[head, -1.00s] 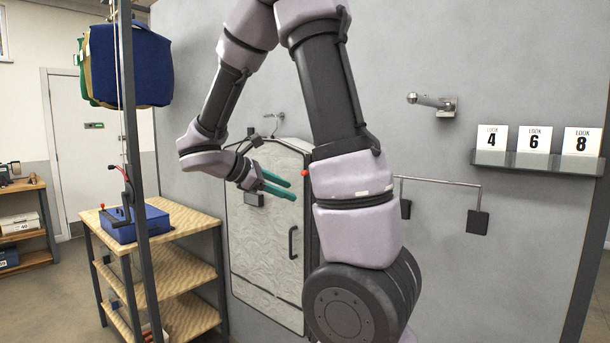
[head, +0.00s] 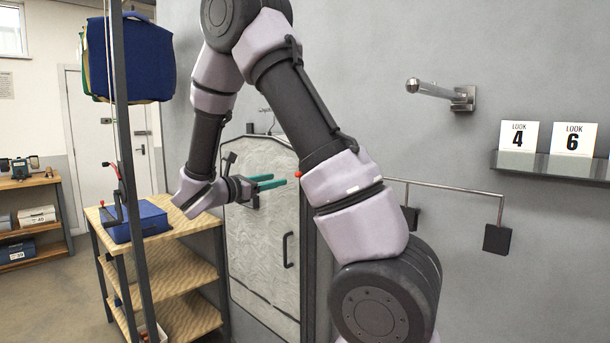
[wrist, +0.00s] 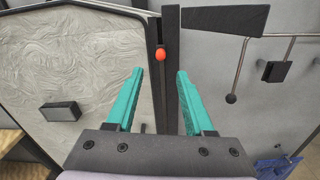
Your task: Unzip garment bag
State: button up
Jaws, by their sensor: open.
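The pale, wrinkled garment bag (head: 255,235) hangs on the grey wall behind my arm, edged in dark trim. A dark handle (head: 288,249) shows on its front. A small red-orange knob (wrist: 159,54) sits on a dark vertical strip at the bag's right edge; it also shows in the head view (head: 298,174), beside my arm. My gripper (head: 279,180) is open, with teal fingers pointing right. In the wrist view its fingertips (wrist: 160,72) stand apart, with the knob beyond and between them. Nothing is held. Part of the bag is hidden by my arm.
A wooden shelf unit (head: 180,274) with a blue case (head: 138,221) stands left of the bag, behind a dark post (head: 127,150). A wall peg (head: 440,92), a thin rail (head: 450,188) and a ledge of number cards (head: 548,166) are to the right.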

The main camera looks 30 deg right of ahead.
jog(key=x, duration=1)
jog(key=shift+d, duration=0.35)
grip_shut()
dwell(0.9)
